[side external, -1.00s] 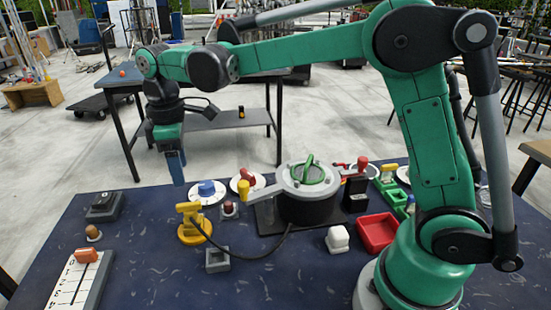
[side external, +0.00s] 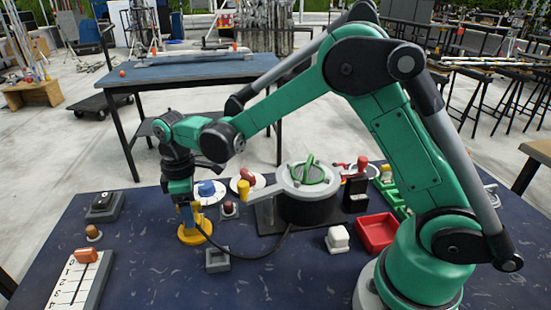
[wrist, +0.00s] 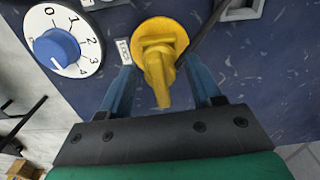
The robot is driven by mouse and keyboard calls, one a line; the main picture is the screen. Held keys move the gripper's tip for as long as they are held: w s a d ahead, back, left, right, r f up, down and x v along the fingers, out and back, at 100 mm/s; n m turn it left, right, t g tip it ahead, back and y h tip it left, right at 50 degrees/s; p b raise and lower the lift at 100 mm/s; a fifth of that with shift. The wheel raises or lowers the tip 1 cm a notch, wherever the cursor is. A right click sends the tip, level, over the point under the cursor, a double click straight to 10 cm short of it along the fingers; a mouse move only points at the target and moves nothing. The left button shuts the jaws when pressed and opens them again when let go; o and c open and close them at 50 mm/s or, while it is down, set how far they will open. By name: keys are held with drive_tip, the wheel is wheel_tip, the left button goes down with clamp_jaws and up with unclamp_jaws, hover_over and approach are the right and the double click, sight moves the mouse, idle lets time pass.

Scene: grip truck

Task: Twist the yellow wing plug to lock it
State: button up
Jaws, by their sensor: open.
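The yellow wing plug (side external: 196,233) stands on the dark blue table, partly hidden behind my gripper in the side view. In the wrist view the yellow wing plug (wrist: 158,45) shows a round base and a raised wing pointing toward my gripper. A black cable (wrist: 207,28) runs past it on the right. My gripper (side external: 188,221) points down at the plug. In the wrist view my gripper (wrist: 159,75) is open, with one blue finger on each side of the wing. Gaps show between the fingers and the wing; contact at the tips is hard to tell.
A blue knob on a white dial (wrist: 58,48) is close to the left in the wrist view. A small grey square holder (side external: 217,259) stands near the plug. A grey-lidded round pot (side external: 307,195) stands to the right. A red tray (side external: 377,232) is farther right.

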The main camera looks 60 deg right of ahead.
clamp_jaws()
drive_tip(key=m, duration=1.2)
drive_tip(key=shift+m, duration=0.4)
drive_tip(key=m, duration=0.3)
drive_tip(key=shift+c, duration=0.4)
unclamp_jaws()
drive_tip(key=shift+r, duration=0.1)
drive_tip(key=shift+r, duration=3.7)
